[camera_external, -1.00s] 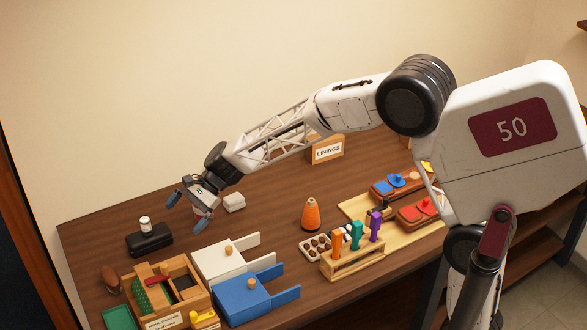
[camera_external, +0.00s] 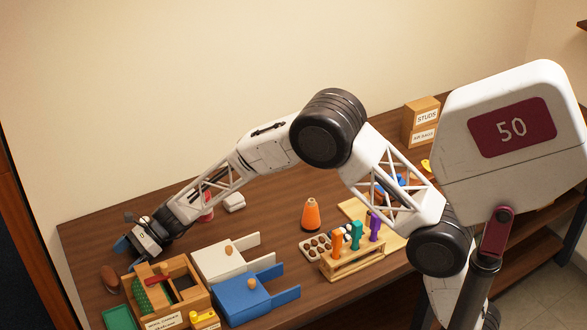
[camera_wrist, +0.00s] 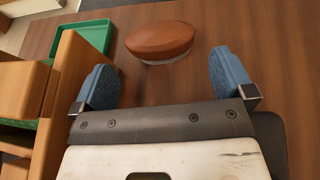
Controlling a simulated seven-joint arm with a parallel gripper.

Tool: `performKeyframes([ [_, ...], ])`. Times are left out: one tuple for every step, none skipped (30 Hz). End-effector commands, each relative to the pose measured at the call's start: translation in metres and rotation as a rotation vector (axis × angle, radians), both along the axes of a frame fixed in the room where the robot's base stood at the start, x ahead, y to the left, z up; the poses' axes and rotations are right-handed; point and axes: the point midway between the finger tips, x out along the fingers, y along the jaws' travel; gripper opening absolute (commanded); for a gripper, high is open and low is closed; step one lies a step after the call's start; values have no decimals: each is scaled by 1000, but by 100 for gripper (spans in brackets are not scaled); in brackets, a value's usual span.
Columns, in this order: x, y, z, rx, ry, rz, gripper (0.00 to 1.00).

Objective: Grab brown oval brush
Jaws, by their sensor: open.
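The brown oval brush (camera_external: 109,278) lies on the table at the far left, left of the wooden box. In the wrist view the brush (camera_wrist: 160,40) lies ahead of my gripper (camera_wrist: 165,80), roughly between the lines of the two blue fingers, with its pale bristles facing the table. My gripper (camera_external: 124,247) is open and empty, and the brush is apart from both fingers.
The wooden box (camera_external: 177,264) stands close beside the brush; its side shows left of my gripper in the wrist view. A green tray (camera_external: 119,317) is nearby. White (camera_external: 217,262) and blue (camera_external: 240,302) drawer-like pieces stand further right. Bare table surrounds the brush's other sides.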

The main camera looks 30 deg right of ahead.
Motion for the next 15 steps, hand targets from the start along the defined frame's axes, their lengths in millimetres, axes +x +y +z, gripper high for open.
performKeyframes([
  [0,0,0,0,0,0,100],
  [0,0,0,0,0,0,100],
  [0,0,0,0,0,0,100],
  [0,0,0,0,0,0,100],
  [0,0,0,0,0,0,100],
  [0,0,0,0,0,0,100],
  [0,0,0,-1,0,0,100],
  [0,0,-1,-1,0,0,100],
  [-1,2,-1,-1,0,0,100],
  [-1,3,-2,-1,0,0,100],
  [-1,5,-2,-1,0,1,100],
  [-1,7,-4,-1,0,1,100],
  [-2,9,-5,-1,0,1,100],
  [-2,12,-6,-1,0,1,100],
  [-3,15,-7,-1,1,1,100],
])
